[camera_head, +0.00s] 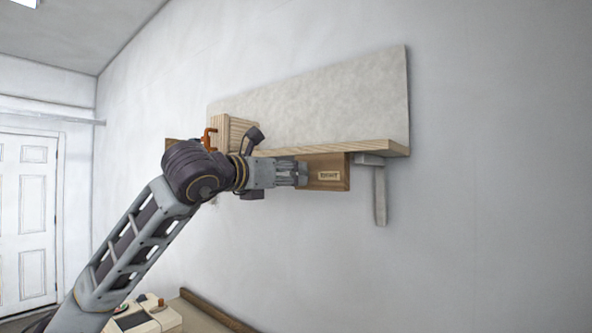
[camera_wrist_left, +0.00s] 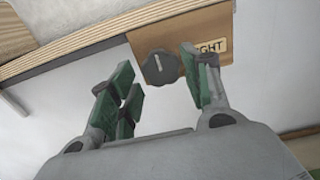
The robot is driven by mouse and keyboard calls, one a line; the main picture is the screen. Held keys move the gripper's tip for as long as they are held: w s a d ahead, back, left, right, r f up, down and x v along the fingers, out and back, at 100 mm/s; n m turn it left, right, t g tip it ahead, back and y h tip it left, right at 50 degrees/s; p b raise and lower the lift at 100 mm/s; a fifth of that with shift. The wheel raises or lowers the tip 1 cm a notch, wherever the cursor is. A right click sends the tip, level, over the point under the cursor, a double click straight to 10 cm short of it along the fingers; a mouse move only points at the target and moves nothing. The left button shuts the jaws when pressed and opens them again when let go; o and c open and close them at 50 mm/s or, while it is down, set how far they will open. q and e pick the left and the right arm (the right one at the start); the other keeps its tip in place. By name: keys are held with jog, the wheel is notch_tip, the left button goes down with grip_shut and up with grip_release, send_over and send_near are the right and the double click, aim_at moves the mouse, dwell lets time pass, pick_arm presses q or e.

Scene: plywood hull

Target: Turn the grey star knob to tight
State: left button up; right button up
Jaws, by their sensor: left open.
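The dark grey star knob (camera_wrist_left: 160,68) shows in the left wrist view on the front of a wooden box (camera_wrist_left: 180,35) under the shelf. A pale line marks its face. A label (camera_wrist_left: 212,47) ending in "GHT" is beside it, partly covered by a finger. My left gripper (camera_wrist_left: 157,75) is open, with its green-padded fingers on either side of the knob; I cannot tell whether they touch it. In the head view my left gripper (camera_head: 303,174) is at the box front (camera_head: 340,184) and hides the knob. The label (camera_head: 329,175) is right of it. My right gripper is out of view.
A wooden block (camera_head: 235,130) and an orange-brown handle (camera_head: 208,138) are near my wrist. Bare wall lies right.

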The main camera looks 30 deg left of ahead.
aim_at(297, 174)
pick_arm(q)
jog(key=shift+w+d+r, duration=0.1)
jog(key=shift+w, duration=0.95)
jog(key=shift+w+p, duration=0.35)
jog(key=shift+w, duration=0.3)
jog(key=c, duration=0.7)
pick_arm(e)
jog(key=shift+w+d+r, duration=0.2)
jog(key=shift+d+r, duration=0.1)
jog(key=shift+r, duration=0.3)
